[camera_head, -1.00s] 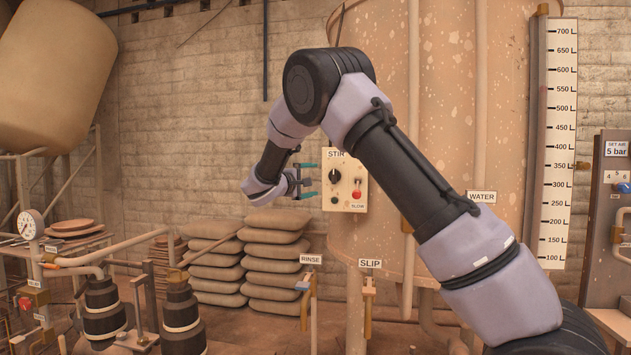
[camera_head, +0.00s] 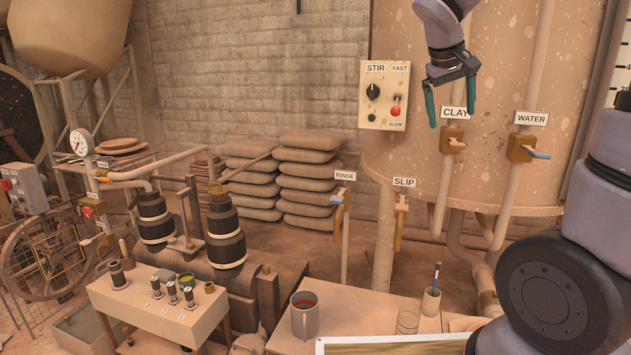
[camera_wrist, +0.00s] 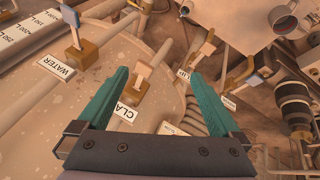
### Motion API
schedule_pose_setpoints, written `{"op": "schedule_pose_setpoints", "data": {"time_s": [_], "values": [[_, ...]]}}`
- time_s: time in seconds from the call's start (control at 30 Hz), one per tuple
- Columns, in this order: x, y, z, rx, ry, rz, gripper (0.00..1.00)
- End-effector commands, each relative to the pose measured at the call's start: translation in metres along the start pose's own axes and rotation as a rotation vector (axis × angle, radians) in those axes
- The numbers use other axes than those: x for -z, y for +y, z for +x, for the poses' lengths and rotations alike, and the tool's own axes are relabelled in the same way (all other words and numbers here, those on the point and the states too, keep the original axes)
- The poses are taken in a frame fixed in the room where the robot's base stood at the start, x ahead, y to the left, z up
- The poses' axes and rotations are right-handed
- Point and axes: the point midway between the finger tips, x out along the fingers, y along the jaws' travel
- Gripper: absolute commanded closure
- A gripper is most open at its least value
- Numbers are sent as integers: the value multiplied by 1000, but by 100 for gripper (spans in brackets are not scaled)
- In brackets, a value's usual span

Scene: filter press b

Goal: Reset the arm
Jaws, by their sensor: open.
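My gripper (camera_head: 452,100) hangs at the upper right of the head view, with its two teal fingers pointing down and spread apart. Nothing is between them. It is in front of the large speckled tank (camera_head: 490,85), just right of the STIR panel (camera_head: 385,95) and above the CLAY valve (camera_head: 453,139). In the wrist view the open fingers (camera_wrist: 165,100) frame the CLAY valve (camera_wrist: 140,82). My upper arm fills the right edge of the head view.
The WATER valve (camera_head: 522,147) and SLIP tap (camera_head: 402,203) are on the tank. Below, a table (camera_head: 345,305) holds a mug (camera_head: 305,316), a glass (camera_head: 408,318) and a cup with a brush (camera_head: 431,301). Sacks (camera_head: 305,170) are stacked by the wall.

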Motion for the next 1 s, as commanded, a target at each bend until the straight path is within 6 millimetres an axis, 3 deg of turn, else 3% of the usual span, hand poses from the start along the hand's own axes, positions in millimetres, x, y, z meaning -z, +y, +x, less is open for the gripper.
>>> {"op": "schedule_pose_setpoints", "data": {"time_s": [0.03, 0.2, 0.4, 0.6, 1.0], "values": [[-22, 3, -11, 66, 6, 63, 0], [-85, -11, -44, 285, 41, 256, 0], [-134, -35, -74, 468, 112, 438, 0], [-152, -48, -86, 546, 155, 524, 0], [-153, -49, -87, 552, 158, 531, 0]]}}
